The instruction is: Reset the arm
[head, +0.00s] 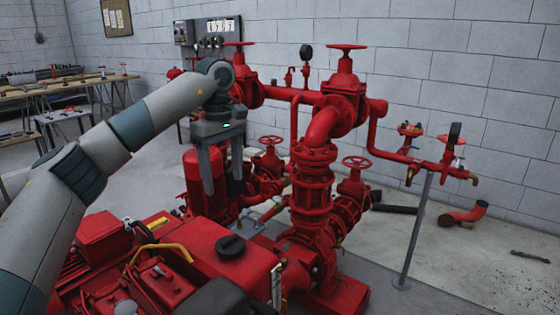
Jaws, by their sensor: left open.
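My left arm comes in from the left side of the head view and reaches over the red pumpset. My left gripper (223,190) points downward with its two fingers apart and nothing between them. It hangs in front of the red vertical motor (205,180) and left of the main red pipework (312,185); whether it touches anything cannot be told. My right gripper is not in view.
A red engine (190,265) with a black cap (231,245) fills the lower left. Handwheels (346,47) top the valves. A thin grey post (415,230) supports the side pipe. Loose pipe (463,214) lies on the floor at right. Workbenches (60,88) stand far left.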

